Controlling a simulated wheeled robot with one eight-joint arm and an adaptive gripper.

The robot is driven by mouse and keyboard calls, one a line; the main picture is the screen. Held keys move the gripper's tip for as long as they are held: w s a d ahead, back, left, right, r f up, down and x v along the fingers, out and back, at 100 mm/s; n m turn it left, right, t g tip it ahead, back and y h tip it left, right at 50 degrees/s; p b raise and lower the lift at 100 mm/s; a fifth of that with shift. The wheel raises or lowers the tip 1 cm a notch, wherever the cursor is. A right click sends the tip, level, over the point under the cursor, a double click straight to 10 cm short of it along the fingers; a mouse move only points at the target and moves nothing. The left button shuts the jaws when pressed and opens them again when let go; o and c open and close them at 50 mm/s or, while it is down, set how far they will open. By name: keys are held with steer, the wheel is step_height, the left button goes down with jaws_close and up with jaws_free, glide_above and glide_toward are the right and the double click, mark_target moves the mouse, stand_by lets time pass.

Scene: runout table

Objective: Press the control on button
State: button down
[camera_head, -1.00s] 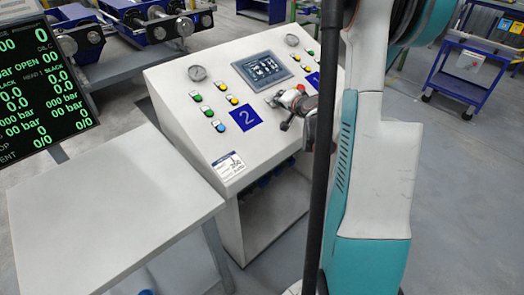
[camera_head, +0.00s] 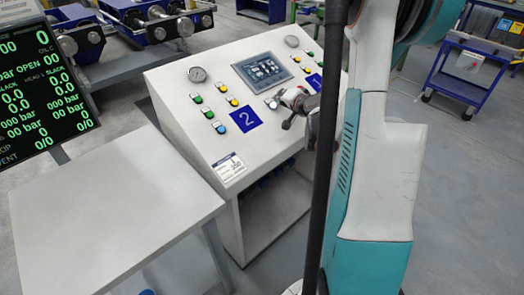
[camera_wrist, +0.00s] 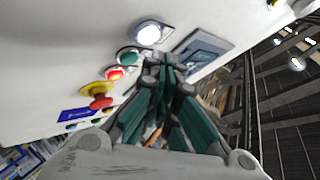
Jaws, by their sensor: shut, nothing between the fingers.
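The sloped panel of a white control desk (camera_head: 172,82) holds several buttons. In the wrist view, a row shows a lit white button (camera_wrist: 149,33), a green button (camera_wrist: 128,57), a red button (camera_wrist: 115,73) and a red mushroom button on a yellow base (camera_wrist: 97,92). No label is legible, so I cannot tell which one is control on. My gripper (camera_wrist: 160,62) is shut and empty, its tips close to the green and white buttons; contact cannot be told. In the head view my gripper (camera_head: 290,98) is over the panel's right half, hiding part of it.
A screen (camera_head: 262,72) and two gauges, one at the left (camera_head: 198,74), sit on the panel. A grey table (camera_head: 110,220) stands at front left. A blue cart (camera_head: 465,70) stands far right.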

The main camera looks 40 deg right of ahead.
steer(key=r+p, duration=0.1)
steer(key=s+r+p, duration=0.1)
steer(key=r, duration=0.1)
steer(key=s+r+p, duration=0.1)
steer(key=r, duration=0.1)
steer(key=shift+s+d+r+p, duration=0.1)
steer(key=shift+s+r+p, duration=0.15)
steer(key=shift+p, duration=0.1)
stand_by(1.1)
